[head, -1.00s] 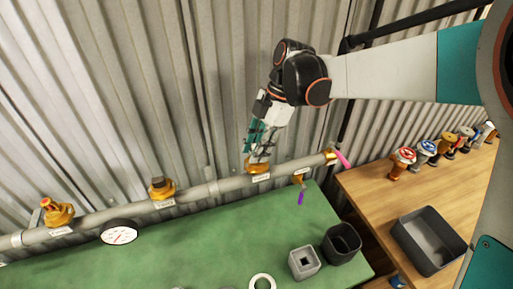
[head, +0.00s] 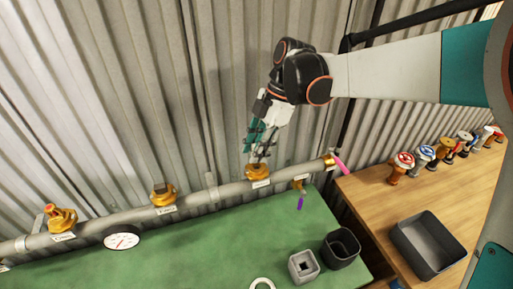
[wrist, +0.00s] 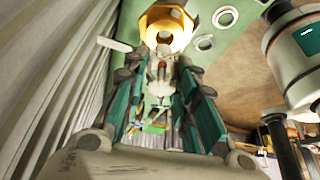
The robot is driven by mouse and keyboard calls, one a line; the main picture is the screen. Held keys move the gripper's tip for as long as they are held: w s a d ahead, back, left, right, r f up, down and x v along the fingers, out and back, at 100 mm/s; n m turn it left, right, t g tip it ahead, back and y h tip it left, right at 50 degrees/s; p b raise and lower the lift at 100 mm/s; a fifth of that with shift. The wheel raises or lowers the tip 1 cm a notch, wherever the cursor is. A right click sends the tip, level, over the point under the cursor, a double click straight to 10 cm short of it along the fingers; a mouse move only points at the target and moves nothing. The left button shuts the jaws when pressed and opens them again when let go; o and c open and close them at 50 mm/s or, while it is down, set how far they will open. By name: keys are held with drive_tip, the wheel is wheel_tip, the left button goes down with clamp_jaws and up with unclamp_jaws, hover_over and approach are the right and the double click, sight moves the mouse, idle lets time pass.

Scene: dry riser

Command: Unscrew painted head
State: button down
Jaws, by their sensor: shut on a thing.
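A grey pipe (head: 230,189) runs along the corrugated wall with several brass outlets. My gripper (head: 257,160) points down at the right-hand brass outlet (head: 257,173). In the wrist view the outlet (wrist: 166,24) is a brass hexagonal collar just beyond my fingertips (wrist: 162,62). My fingers are shut on a small pale head (wrist: 161,70) with an orange-red spot, in line with the collar. The fingers hide much of it, and I cannot tell whether it is still threaded in. The left outlet (head: 61,219) carries a reddish part, the middle outlet (head: 163,195) a dark square-topped one.
A pressure gauge (head: 122,237) sits below the pipe. A pink handle (head: 340,165) and a purple-handled valve (head: 300,200) are at its right end. The green bench holds cups (head: 341,248) and a ring (head: 262,284). The wooden bench holds a dark tray (head: 437,246) and several heads (head: 402,166).

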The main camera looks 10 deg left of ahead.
drive_tip(key=shift+r+p, duration=1.65)
drive_tip(key=shift+r, duration=0.9)
